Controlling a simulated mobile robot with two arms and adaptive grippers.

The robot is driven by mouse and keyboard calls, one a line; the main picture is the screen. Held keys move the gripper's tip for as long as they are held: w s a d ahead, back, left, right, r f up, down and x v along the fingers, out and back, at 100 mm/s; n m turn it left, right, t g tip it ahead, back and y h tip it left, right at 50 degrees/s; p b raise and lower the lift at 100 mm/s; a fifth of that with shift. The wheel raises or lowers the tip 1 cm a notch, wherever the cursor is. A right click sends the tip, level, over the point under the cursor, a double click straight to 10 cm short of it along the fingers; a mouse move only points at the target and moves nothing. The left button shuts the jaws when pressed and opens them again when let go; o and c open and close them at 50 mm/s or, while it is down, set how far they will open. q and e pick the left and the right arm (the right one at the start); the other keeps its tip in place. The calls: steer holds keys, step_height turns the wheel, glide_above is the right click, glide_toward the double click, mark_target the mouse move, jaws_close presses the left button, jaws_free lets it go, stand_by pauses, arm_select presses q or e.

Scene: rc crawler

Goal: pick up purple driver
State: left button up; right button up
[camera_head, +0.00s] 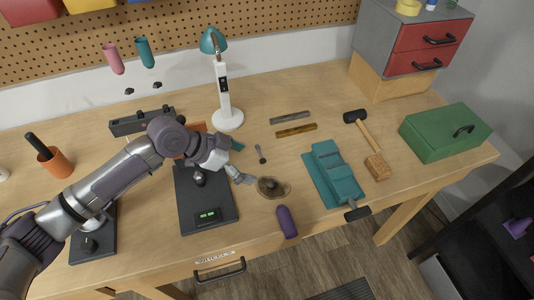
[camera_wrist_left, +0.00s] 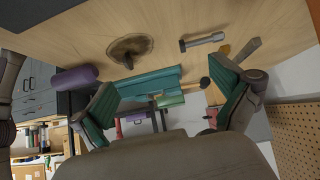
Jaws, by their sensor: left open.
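The purple driver (camera_head: 287,222) lies near the front edge of the workbench (camera_head: 330,240); only its thick purple handle is clear, and I cannot make out a shaft. It also shows in the left wrist view (camera_wrist_left: 75,78), left of the left finger. My left gripper (camera_head: 246,163) is open and empty above the bench, up and to the left of the driver in the head view and apart from it. Its two teal-padded fingers (camera_wrist_left: 160,78) are spread wide in the left wrist view. My right gripper is not in view.
A round brown disc (camera_head: 272,188) lies between my left gripper and the driver. A black scale (camera_head: 207,216) sits left, a teal vise (camera_head: 335,172) right. Bench between driver and vise is clear.

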mark_target(266, 172)
arm_select(q)
steer(key=shift+s+d+f, duration=0.1)
steer(key=shift+s+d, duration=0.05)
steer(key=shift+d, duration=0.15)
steer(key=shift+s+d+f+p, duration=0.25)
steer(key=shift+d+p, duration=0.15)
steer(key=shift+d, duration=0.15)
steer(key=shift+s+d+f+p, duration=0.25)
steer(key=shift+d+p, duration=0.15)
steer(key=shift+d, duration=0.1)
steer(key=shift+w+d+f+p, duration=0.25)
steer(key=shift+w+d+f, duration=0.15)
steer(key=shift+f, duration=0.2)
steer(key=shift+w+d+f+p, duration=0.25)
steer(key=shift+d+f, duration=0.15)
steer(key=shift+f, duration=0.2)
steer(key=shift+w+d+f, duration=0.1)
steer(key=shift+d+f, duration=0.25)
steer(key=shift+f, duration=0.1)
steer(key=c, duration=0.7)
steer(key=shift+c, duration=0.8)
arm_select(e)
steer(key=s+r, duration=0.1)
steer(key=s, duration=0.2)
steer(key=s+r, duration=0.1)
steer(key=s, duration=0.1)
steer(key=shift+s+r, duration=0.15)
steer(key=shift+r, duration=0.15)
arm_select(q)
steer(key=shift+r, duration=0.1)
